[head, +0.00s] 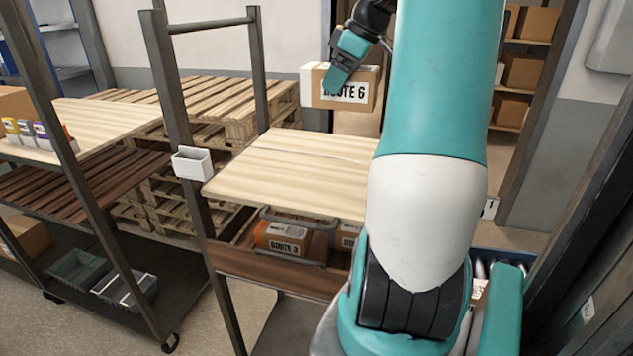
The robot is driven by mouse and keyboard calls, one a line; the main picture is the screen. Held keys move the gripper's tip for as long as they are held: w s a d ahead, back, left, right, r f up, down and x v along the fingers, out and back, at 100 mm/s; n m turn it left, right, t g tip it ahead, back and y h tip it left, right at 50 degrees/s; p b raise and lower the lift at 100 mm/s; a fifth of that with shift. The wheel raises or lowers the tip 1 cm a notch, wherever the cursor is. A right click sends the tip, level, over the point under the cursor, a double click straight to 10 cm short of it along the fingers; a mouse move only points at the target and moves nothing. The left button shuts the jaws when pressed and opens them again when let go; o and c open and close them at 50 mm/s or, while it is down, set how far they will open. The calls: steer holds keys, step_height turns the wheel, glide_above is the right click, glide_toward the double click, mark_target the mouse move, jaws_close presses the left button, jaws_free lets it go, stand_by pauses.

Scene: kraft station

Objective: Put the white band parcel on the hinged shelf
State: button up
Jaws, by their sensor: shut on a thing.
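A cardboard parcel (365,80) with a white left edge and a label that reads "ROUTE 6", its first letter covered, is held up in the air. My gripper (345,62) is shut on it from above, its teal finger lying over the front face. The light wooden board (270,180), which looks like the hinged shelf, lies flat and bare below the parcel. A thin line runs across its far part. The parcel is apart from the board, above its far right side. My arm hides the board's right end.
A dark lower shelf (250,262) holds a grey tray with orange-brown parcels, one labelled "ROUTE 3" (285,238). A dark post (180,120) with a small white bin (192,164) stands left of the board. Pallets (215,100) are stacked behind. Another rack is at left.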

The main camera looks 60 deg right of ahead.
step_height(320, 180, down, 19)
steer(key=shift+f+p, duration=0.2)
steer(key=shift+p, duration=0.95)
steer(key=shift+f, duration=0.2)
steer(key=o, duration=1.1)
steer(key=shift+r, duration=0.3)
steer(key=p+v, duration=0.7)
steer(key=v, duration=0.5)
